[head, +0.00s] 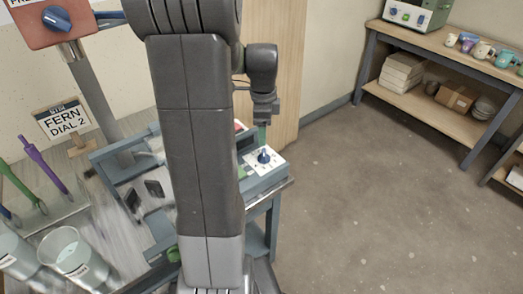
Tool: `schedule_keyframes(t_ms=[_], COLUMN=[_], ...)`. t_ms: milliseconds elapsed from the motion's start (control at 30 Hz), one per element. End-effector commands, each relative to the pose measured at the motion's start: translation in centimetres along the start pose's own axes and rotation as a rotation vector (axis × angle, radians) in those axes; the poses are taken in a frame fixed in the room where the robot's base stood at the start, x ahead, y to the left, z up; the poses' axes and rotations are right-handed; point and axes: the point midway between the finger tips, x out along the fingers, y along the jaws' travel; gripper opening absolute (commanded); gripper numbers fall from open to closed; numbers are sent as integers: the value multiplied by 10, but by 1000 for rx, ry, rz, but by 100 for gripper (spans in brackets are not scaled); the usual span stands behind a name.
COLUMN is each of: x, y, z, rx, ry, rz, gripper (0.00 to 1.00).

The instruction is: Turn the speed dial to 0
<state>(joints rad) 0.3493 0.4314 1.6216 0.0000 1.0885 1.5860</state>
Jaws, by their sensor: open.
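The speed dial (263,157) is a small blue knob on a white marked plate. The plate is on top of a grey-blue machine (262,182) at the bench's right end. The marks and the knob's setting are too small to read. My gripper (262,129) points down just above and behind the dial, apart from it as far as I can see. It is open and appears empty, though its fingers are small and partly hard to make out. My arm hides the machine's middle.
A red box with a blue knob (57,18) stands on a post at upper left. Buckets (70,258) and coloured-handled tools (42,165) are at left. A shelf (440,50) is far right. The floor between is clear.

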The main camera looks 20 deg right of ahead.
Motion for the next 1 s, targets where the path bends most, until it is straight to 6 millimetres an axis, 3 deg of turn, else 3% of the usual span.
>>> schedule_keyframes(t_ms=[33, 200, 400, 833, 1000], x=[14, 49, 76, 85, 85], y=[1, 1, 1, 0, 0], z=[0, 0, 0, 0, 0], rx=[-1, -1, -2, -2, -2], ry=[0, 0, 0, 0, 0], rz=[6, 5, 3, 0, 0], gripper=[60, 60, 60, 60, 29])
